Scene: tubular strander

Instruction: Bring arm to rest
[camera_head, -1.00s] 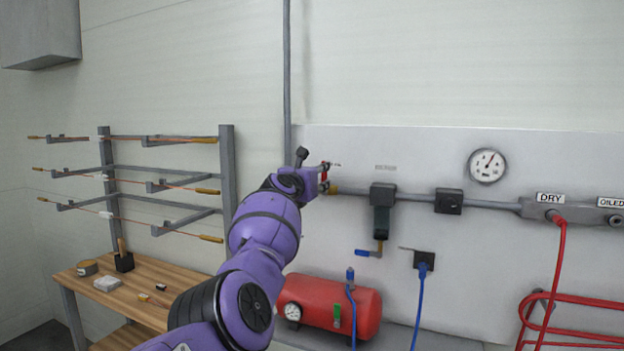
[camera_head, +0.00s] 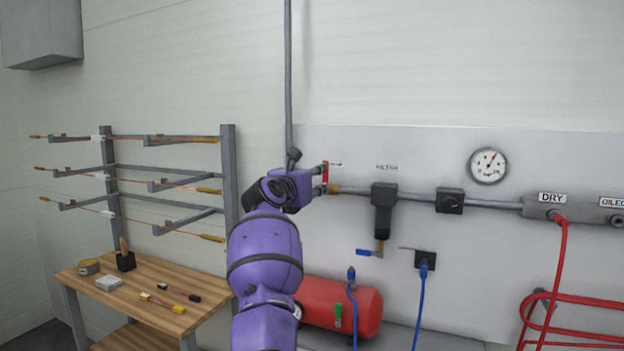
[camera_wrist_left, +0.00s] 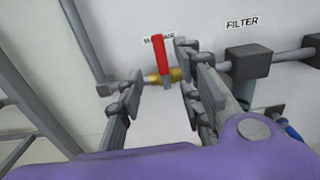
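My left arm rises from the bottom of the head view, with its left gripper (camera_head: 322,179) up at the wall panel by the red-handled valve. In the left wrist view this gripper (camera_wrist_left: 158,98) is open, its two fingers apart with nothing held between them. The red valve handle (camera_wrist_left: 160,54) stands upright on a brass valve body (camera_wrist_left: 168,76), beyond the fingers and seen in the gap between them. In the head view the red handle (camera_head: 325,172) is partly hidden by the gripper. Whether a finger touches the valve cannot be told. My right gripper is not in view.
A filter (camera_head: 382,210), a gauge (camera_head: 488,165) and a pipe line the panel to the right. A red tank (camera_head: 345,308) and blue hoses are below. A wire rack (camera_head: 228,175) and a wooden bench (camera_head: 150,285) with small tools stand left.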

